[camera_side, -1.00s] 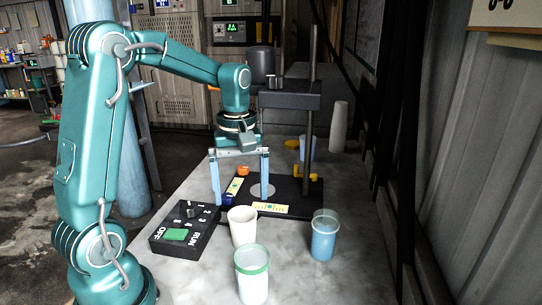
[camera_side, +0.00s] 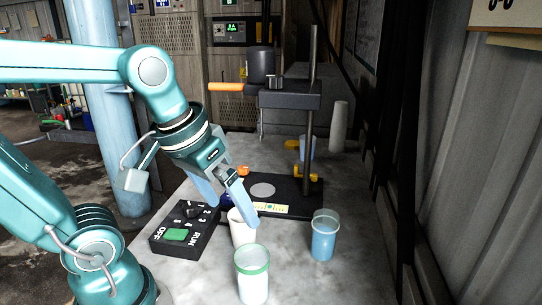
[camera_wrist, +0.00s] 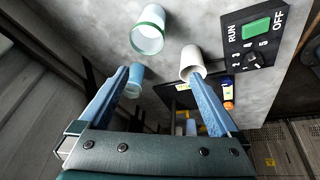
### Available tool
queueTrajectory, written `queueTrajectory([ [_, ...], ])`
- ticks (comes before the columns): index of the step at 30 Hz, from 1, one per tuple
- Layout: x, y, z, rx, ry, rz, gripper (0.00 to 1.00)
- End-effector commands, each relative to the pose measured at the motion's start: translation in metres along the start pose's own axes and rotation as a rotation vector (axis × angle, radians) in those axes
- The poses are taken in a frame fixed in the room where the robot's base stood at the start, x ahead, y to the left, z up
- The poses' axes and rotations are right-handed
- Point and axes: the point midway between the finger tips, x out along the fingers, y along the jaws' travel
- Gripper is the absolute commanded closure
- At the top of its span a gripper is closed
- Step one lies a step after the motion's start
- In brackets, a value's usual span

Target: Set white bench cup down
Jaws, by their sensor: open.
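The plain white cup (camera_side: 241,232) stands upright on the grey bench, just right of the control box. It also shows in the wrist view (camera_wrist: 192,62). My gripper (camera_side: 234,214) is open and tilted down over the cup, and one finger hides part of it in the side view. In the wrist view my gripper (camera_wrist: 158,76) has nothing between its two blue fingers, and the cup shows at the tip of the right finger. I cannot tell whether that finger touches it.
A green-rimmed cup (camera_side: 252,276) stands in front and a blue cup (camera_side: 323,236) to the right. The control box (camera_side: 184,231) is left of the white cup. The disperser stand (camera_side: 309,145) rises behind, with an orange handle (camera_side: 226,87). Bench at the front right is clear.

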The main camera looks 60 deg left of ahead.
Motion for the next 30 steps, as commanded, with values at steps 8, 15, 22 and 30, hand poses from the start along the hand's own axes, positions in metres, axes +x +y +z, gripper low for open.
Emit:
queueTrajectory([
  [8,0.004,0.01,0.03,0.254,0.108,0.05,0.02],
  [15,0.005,0.01,0.032,0.268,0.111,0.051,0.02],
  [22,0.005,0.01,0.032,0.266,0.11,0.051,0.02],
  [30,0.005,0.01,0.032,0.265,0.11,0.051,0.02],
])
